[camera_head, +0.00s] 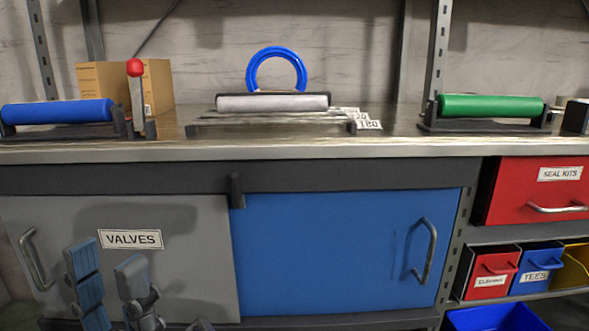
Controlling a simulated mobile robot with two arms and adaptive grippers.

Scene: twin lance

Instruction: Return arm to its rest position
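My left gripper (108,262) shows at the lower left, in front of the grey cabinet door labelled VALVES (180,225). Its two blue-grey fingers point upward and stand apart, with nothing between them. It is below the bench top, and its lower part is cut off by the picture's bottom edge. My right gripper is not in view.
Below are a blue door (330,250), red drawer (530,185) and small bins (540,262).

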